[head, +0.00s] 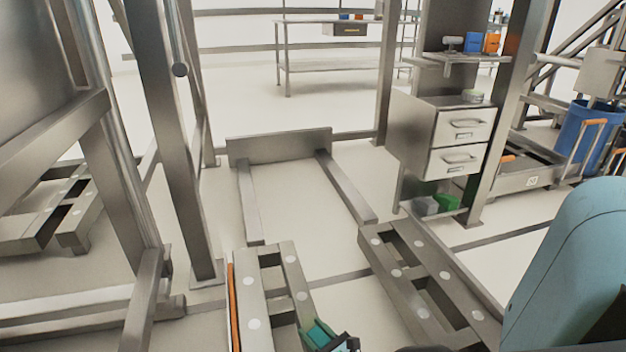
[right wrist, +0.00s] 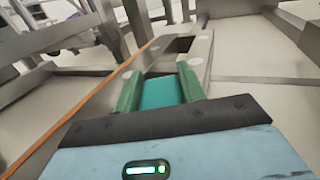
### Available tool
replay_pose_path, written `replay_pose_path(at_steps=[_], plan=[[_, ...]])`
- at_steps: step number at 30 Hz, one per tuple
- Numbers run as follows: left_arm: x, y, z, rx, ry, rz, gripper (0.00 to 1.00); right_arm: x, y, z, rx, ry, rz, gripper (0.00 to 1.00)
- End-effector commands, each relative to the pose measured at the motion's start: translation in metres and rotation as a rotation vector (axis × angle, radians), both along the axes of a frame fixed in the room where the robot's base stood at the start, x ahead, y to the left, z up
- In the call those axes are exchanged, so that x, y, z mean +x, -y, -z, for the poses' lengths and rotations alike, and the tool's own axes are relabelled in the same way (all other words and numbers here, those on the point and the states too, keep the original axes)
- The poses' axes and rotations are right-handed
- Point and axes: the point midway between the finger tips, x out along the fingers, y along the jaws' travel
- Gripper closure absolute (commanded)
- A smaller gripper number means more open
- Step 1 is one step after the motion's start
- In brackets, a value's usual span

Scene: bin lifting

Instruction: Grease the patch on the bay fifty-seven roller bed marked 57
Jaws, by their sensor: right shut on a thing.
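My right gripper (head: 325,338) is at the bottom middle of the head view, at the near end of the left metal rail (head: 252,313) of a floor frame. In the right wrist view its two green fingers (right wrist: 159,88) are shut on a teal block (right wrist: 161,94). The block is low over the rail, which has white round spots and dark openings; I cannot tell whether they touch. A second spotted rail (head: 408,252) lies to the right. No 57 mark or grease patch can be made out. My left gripper is not in view.
An orange strip (head: 233,305) runs along the left rail's outer edge. Steel posts (head: 175,140) stand at the left. A drawer cabinet (head: 440,135) and a blue bin (head: 580,140) are at the right. A low metal plate (head: 280,147) closes the frame's far end. The floor between the rails is clear.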

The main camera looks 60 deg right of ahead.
Motion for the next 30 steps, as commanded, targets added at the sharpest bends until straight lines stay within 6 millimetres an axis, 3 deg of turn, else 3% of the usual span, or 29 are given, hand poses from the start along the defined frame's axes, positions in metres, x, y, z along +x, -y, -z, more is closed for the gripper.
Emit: replay_pose_path(at_steps=[30], plan=[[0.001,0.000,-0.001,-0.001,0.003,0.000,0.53,-0.041,-0.035,0.004,0.002,-0.002,0.000,0.87]])
